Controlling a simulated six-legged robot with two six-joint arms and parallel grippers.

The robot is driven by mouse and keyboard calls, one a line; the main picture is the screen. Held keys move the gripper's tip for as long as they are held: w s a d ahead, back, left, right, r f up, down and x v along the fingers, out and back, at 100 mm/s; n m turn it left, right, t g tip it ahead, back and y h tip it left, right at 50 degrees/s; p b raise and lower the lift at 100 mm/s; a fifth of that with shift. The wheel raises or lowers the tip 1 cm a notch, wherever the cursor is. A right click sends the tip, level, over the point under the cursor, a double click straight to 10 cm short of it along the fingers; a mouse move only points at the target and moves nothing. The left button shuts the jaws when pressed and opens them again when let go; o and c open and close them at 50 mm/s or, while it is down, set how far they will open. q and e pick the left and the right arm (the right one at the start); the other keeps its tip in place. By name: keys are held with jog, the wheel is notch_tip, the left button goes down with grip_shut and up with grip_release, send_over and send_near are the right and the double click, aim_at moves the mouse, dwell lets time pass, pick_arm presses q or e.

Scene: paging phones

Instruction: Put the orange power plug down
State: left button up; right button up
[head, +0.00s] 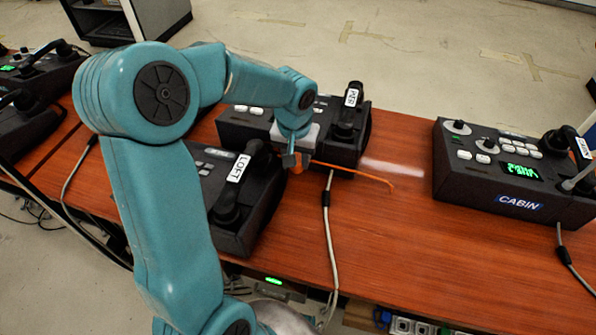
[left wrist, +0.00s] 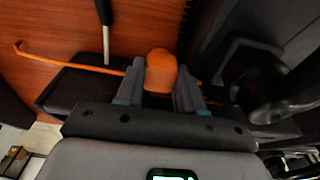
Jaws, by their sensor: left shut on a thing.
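The orange power plug (left wrist: 161,72) is between the two fingers of my left gripper (left wrist: 159,88), which is shut on it. In the head view my left gripper (head: 297,158) hangs over the red-brown table, between the phone marked LOFT (head: 235,215) and the phone behind it. Only a little of the plug shows there beneath the fingers. Its thin orange cord (head: 355,174) runs to the right, bending at its end. Whether the plug touches the table or a phone I cannot tell. My right gripper is in neither view.
The phone behind (head: 345,150) has a hard-to-read handset label. A phone marked CABIN (head: 495,180) stands at the right, with bare table (head: 400,235) before it. A grey cable (head: 332,235) hangs over the front edge. Sockets (head: 405,325) show below. More phones stand at the left.

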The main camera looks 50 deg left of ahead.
aim_at(297, 171)
pick_arm(q)
notch_tip(297, 171, down, 5)
jog(key=shift+f+b, duration=0.1)
jog(key=shift+b, duration=0.2)
jog(key=shift+d, duration=0.1)
jog(key=shift+f, duration=0.1)
jog(key=o, duration=0.9)
jog(key=shift+c, duration=0.2)
